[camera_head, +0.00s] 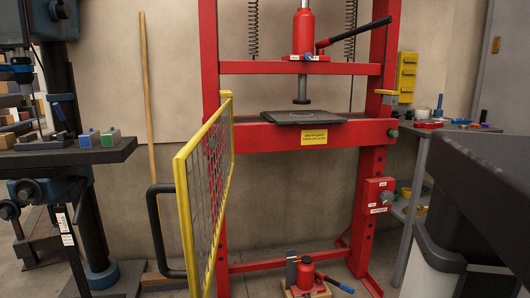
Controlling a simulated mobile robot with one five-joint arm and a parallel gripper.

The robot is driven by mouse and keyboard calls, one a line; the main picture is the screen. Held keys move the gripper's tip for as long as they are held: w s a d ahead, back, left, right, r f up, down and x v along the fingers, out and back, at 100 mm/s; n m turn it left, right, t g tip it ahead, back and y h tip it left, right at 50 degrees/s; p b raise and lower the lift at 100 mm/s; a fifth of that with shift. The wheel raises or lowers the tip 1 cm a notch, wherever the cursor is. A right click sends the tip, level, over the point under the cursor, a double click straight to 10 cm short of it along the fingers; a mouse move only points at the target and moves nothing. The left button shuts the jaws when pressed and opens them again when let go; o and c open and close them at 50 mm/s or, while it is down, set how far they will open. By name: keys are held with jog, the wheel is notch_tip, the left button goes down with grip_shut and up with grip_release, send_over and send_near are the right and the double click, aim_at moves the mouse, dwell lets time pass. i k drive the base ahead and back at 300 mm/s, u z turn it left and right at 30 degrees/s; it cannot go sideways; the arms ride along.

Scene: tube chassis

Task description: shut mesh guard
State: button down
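The mesh guard is a yellow-framed panel (184,212) with wire mesh, at the left of the red press (209,60). It stands open, its far edge by the press's left post and its near edge swung out towards me. A black bar handle (157,235) sticks out to the left from its near edge. The front of the press, with its dark plate (303,117) under the ram (302,90), is uncovered. My gripper is not in view.
A dark drill stand with a table (60,155) stands at the left, close to the handle. A small red jack (305,275) sits on the floor under the press. A large dark shape (490,190) fills the right foreground. A side shelf (460,127) stands at the right.

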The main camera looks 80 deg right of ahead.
aim_at(181, 187)
jog(key=u, duration=0.4)
jog(key=k, duration=0.15)
jog(key=z, duration=2.55)
jog(key=k, duration=0.95)
jog(key=z, duration=5.75)
jog(key=k, duration=0.95)
jog(key=u, duration=5.8)
